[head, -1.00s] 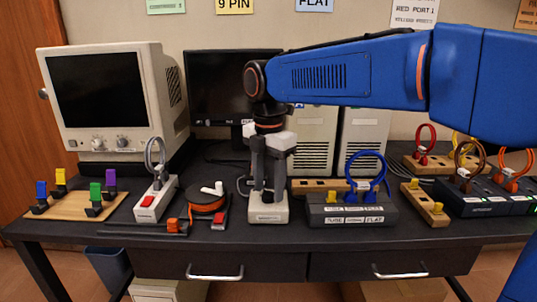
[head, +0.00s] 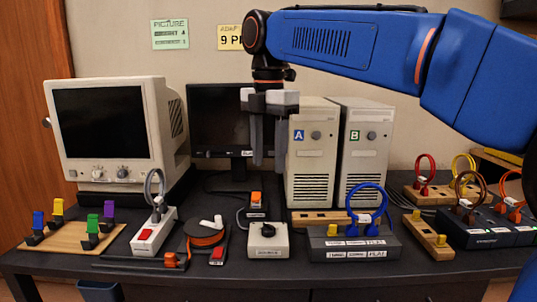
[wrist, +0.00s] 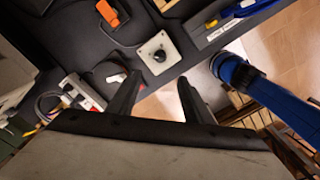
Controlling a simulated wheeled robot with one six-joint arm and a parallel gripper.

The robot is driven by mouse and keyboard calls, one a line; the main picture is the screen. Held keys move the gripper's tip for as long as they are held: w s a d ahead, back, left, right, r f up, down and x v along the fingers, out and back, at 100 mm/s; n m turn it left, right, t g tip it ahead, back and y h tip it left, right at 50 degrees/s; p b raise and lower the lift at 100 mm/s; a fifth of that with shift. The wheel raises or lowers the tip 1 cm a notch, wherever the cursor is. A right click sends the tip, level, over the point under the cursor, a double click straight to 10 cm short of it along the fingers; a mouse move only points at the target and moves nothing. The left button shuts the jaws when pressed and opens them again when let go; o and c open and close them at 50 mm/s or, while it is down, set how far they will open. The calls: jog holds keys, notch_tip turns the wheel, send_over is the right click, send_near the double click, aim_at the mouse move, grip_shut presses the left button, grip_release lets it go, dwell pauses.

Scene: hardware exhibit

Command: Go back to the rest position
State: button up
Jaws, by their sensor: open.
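My gripper (head: 268,145) hangs above the table in the head view, fingers pointing down, open with nothing between them. It is in front of the dark monitor and well above the white box with a black knob (head: 267,240). In the wrist view my gripper (wrist: 160,100) shows both fingers apart, and the white knob box (wrist: 157,53) lies beyond them on the table. My blue arm reaches in from the right, raised over the table.
A beige CRT monitor (head: 115,130) stands left, and two towers, A (head: 313,155) and B (head: 362,155), stand behind. A black port block with a blue cable (head: 355,245), a reel (head: 205,237), a white power strip (head: 153,232) and coloured plugs on a wooden board (head: 70,240) cover the table.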

jog(key=shift+r, duration=0.15)
jog(key=shift+d, duration=0.1)
jog(key=s+d+f+m+t, duration=0.1)
jog(key=s+d+f+m, duration=0.4)
jog(key=d, duration=0.3)
jog(key=s+d+f+m+t, duration=0.1)
jog(key=s+d+f+m, duration=0.2)
jog(key=d+f+m, duration=0.35)
jog(key=s+d+f+m+t, duration=0.1)
jog(key=s+d+f+m, duration=0.5)
jog(key=f, duration=0.3)
jog(key=s+d+f+m+t, duration=0.1)
jog(key=s+d+f+m, duration=0.5)
jog(key=f+m, duration=0.3)
jog(key=shift+s+d+t, duration=0.25)
jog(key=shift+s+t, duration=0.1)
jog(key=shift+t, duration=0.05)
